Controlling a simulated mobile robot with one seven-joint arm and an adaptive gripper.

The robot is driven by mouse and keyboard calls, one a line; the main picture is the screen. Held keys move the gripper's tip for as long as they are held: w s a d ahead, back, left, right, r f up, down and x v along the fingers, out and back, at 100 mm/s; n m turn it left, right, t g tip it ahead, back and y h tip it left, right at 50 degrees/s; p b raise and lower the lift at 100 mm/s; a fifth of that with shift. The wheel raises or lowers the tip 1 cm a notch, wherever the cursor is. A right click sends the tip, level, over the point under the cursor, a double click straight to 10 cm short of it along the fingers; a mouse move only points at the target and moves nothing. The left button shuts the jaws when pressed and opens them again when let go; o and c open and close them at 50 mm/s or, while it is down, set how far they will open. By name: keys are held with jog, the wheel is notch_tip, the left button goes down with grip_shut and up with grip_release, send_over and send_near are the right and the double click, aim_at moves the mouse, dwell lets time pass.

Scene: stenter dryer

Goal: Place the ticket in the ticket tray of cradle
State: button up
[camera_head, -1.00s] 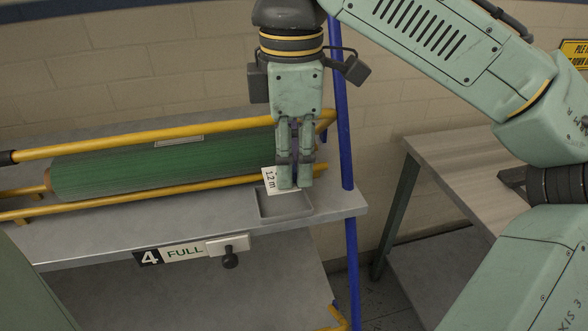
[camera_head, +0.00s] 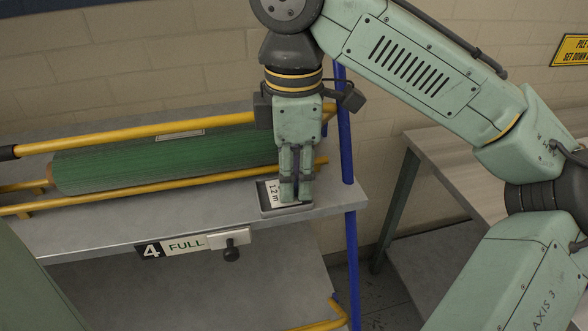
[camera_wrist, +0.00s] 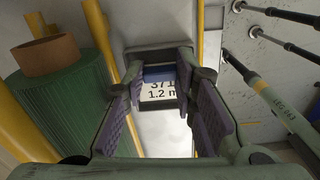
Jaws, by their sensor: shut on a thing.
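The ticket (camera_head: 274,192) is a white card marked "1.2 m". It also shows between my fingers in the wrist view (camera_wrist: 160,92), where a number above "1.2 m" is partly cut off. My gripper (camera_head: 296,199) points down and is shut on the ticket, at the ticket tray. The ticket tray (camera_head: 285,212) is a shallow grey tray at the right end of the cradle's shelf. The ticket appears inside or just over the tray; whether it touches the tray floor I cannot tell. My fingers hide part of both.
A green roll (camera_head: 160,160) lies between the cradle's yellow rails (camera_head: 150,188) to the left. A blue post (camera_head: 346,140) stands close to the right of my gripper. A "4 FULL" sign (camera_head: 180,247) is on the shelf's front edge. A table (camera_head: 460,160) stands at the right.

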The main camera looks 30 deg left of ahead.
jog(key=o, duration=0.6)
jog(key=shift+s+f, duration=0.1)
jog(key=shift+f, duration=0.1)
notch_tip(320, 180, up, 13)
jog(key=shift+r+p, duration=0.15)
jog(key=shift+p, duration=0.75)
